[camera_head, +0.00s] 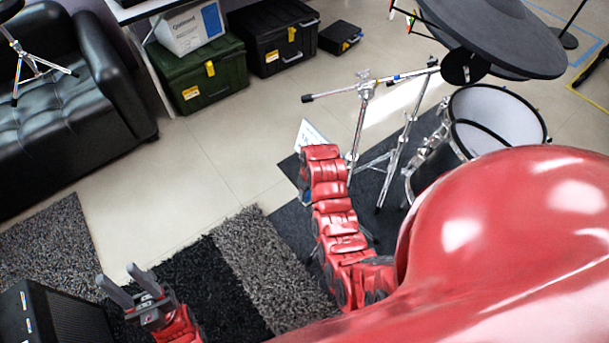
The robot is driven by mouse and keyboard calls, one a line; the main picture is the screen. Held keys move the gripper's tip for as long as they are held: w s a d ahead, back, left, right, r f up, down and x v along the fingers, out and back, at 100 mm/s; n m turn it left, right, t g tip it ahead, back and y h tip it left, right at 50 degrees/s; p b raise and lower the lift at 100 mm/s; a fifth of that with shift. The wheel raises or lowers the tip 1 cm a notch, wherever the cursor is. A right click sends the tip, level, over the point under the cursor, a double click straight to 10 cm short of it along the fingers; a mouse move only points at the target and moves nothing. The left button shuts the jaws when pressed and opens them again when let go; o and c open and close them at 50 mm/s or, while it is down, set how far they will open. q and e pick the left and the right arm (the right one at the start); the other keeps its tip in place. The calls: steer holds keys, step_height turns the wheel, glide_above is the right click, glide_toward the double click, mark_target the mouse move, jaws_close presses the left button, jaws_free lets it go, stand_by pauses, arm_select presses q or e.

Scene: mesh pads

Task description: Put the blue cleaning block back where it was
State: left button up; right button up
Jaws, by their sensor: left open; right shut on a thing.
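My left gripper (118,275) is at the lower left, above the dark rug, with its two grey fingers apart and nothing between them. My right arm reaches up the middle of the view toward the drum kit. Its far end hides the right gripper and whatever is at it. A white piece with some blue shows just past that end, but I cannot tell what it is. I cannot make out a blue cleaning block anywhere.
A drum (497,118), cymbal pads (490,35) and chrome stands (398,140) are at the upper right. A black sofa (60,110) is at the left. Green (200,88) and black (268,50) cases stand at the back. A black box (45,318) is near my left gripper. Floor is clear at centre-left.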

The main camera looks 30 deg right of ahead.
steer(key=w+d, duration=0.1)
steer(key=w, duration=0.2)
steer(key=w+d, duration=0.1)
steer(key=w, duration=0.2)
steer(key=w+d+f, duration=0.1)
steer(key=w, duration=0.2)
steer(key=shift+d, duration=0.15)
steer(key=shift+f, duration=0.8)
steer(key=shift+f+b, duration=0.6)
steer(key=shift+f, duration=0.3)
steer(key=shift+f, duration=0.2)
steer(key=o, duration=1.3)
